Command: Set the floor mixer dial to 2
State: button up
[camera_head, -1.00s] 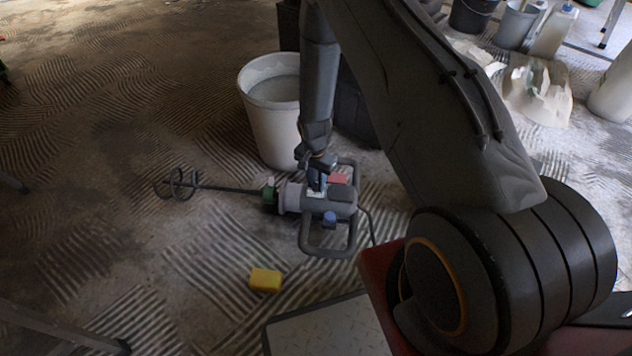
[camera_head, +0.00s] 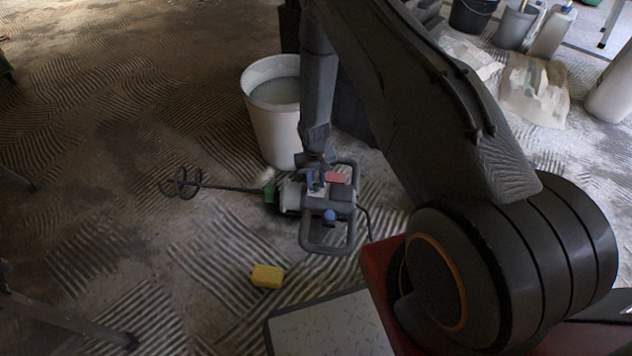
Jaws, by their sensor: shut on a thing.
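The floor mixer (camera_head: 340,194) lies on the floor, its shaft and ring-shaped paddle (camera_head: 183,183) pointing left. It has a dark frame handle, a green collar, a pink-red part and a blue round knob on its body. My gripper (camera_head: 316,182) reaches down from above onto the top of the mixer body, at a small blue and white part. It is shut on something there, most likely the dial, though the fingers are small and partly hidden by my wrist. The dial's markings and setting are too small to read.
A white bucket (camera_head: 275,110) stands just behind the mixer. A yellow sponge-like block (camera_head: 267,276) lies in front of it. A pale-topped platform (camera_head: 330,326) is at the bottom. Buckets and bags stand at the upper right. The floor at left is mostly clear.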

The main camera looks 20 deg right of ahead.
aim_at(316, 185)
jog(key=shift+s+n, duration=0.15)
jog(key=shift+n, duration=0.35)
jog(key=o, duration=1.1)
jog(key=shift+c, duration=0.2)
notch_tip(316, 185, up, 8)
jog(key=shift+a+f+p, duration=0.1)
jog(key=shift+p, duration=1)
